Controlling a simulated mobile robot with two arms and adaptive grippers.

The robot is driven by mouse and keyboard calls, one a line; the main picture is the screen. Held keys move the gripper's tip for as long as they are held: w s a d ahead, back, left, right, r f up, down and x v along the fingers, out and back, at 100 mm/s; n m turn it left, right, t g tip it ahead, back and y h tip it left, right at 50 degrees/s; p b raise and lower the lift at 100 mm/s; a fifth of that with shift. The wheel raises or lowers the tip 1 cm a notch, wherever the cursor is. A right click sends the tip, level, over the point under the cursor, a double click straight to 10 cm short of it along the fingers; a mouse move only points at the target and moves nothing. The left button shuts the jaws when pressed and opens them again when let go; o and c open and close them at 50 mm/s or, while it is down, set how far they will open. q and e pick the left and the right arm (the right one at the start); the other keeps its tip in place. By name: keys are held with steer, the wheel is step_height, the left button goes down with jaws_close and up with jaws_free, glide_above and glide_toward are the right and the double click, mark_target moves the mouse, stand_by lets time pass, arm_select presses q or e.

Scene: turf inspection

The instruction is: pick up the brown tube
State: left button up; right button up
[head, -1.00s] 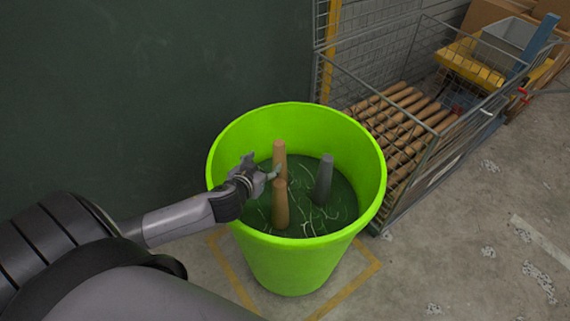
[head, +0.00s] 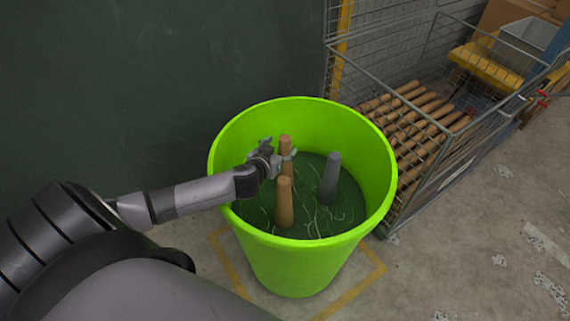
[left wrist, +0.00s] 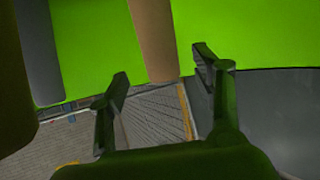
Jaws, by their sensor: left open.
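Two brown tubes stand upright in a bright green bin (head: 300,270), a back one (head: 286,172) and a front one (head: 284,205). My left gripper (head: 282,149) is open at the upper part of the back tube. In the left wrist view, this brown tube (left wrist: 152,35) shows between the spread fingers (left wrist: 160,63); I cannot tell whether they reach around it. The other brown tube (left wrist: 12,100) shows at the left edge there. Part of the back tube is hidden by the gripper and the front tube. My right gripper is not in view.
A grey tube (head: 330,180) stands in the bin to the right; it also shows in the left wrist view (left wrist: 38,50). The bin's raised rim surrounds the tubes. A wire cage (head: 440,160) with several brown rolls stands right of the bin. A dark wall is behind.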

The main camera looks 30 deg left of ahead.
mark_target(282, 146)
arm_select(q)
steer(key=shift+x, duration=2.7)
steer(key=shift+s+a+f, duration=0.1)
steer(key=shift+f, duration=0.05)
steer(key=shift+c, duration=0.4)
steer(key=shift+c, duration=0.6)
steer(key=c, duration=1)
